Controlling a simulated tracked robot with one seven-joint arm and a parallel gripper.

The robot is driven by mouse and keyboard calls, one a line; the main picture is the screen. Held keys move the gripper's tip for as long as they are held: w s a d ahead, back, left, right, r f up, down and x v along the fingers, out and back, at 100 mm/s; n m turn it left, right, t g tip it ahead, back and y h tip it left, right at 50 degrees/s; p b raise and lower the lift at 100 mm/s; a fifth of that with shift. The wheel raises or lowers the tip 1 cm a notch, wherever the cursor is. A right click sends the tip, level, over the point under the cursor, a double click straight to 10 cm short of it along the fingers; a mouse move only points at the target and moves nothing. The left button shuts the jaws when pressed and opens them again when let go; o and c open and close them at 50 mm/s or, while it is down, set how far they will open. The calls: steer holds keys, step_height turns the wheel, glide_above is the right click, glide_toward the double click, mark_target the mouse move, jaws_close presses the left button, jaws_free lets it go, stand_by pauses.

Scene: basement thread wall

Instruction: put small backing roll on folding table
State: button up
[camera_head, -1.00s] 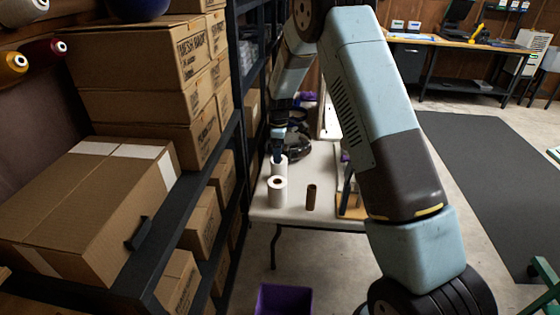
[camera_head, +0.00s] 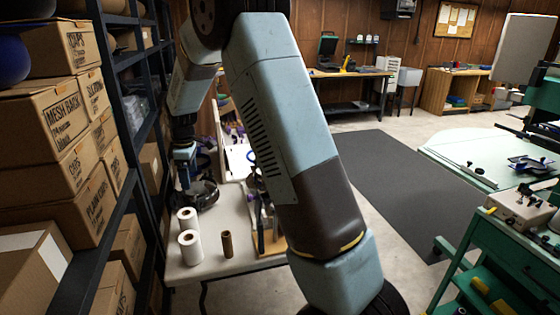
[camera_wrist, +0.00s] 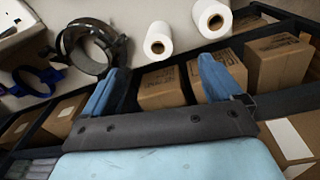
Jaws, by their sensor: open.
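The folding table (camera_head: 218,221) is white and stands left of centre in the head view. Two white rolls with dark cores stand upright on it near its left edge: a smaller one (camera_head: 187,220), likely the small backing roll, and a larger one (camera_head: 190,246) nearer to me. In the wrist view the smaller roll (camera_wrist: 158,40) and the larger roll (camera_wrist: 211,18) sit beyond my fingers, apart from them. My gripper (camera_wrist: 160,88) is open and empty, with its fingers wide apart. In the head view it is behind and above the smaller roll, partly blended with dark things.
A brown tube (camera_head: 227,244) stands right of the rolls. A dark ring-shaped item (camera_wrist: 92,46) lies close to my gripper. A shelf with cardboard boxes (camera_head: 62,110) borders the table on the left. Open floor with a dark mat (camera_head: 390,190) lies to the right.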

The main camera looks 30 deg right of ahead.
steer(key=s+d+r+m+t, duration=0.1)
steer(key=s+d+r+m, duration=0.25)
steer(key=s+r, duration=0.5)
steer(key=s+d+r+m+t, duration=0.1)
steer(key=s+d+r+m, duration=0.3)
steer(key=s+r, duration=0.45)
steer(key=s+d+r+m+t, duration=0.1)
steer(key=s+d+m, duration=0.2)
steer(key=s, duration=0.8)
steer(key=s+d+r+m+t, duration=0.1)
steer(key=s+d+r+m, duration=0.1)
steer(key=s, duration=0.9)
steer(key=shift+s+d+m+t, duration=0.3)
steer(key=shift+d+m+t, duration=0.1)
steer(key=shift+d+m, duration=0.2)
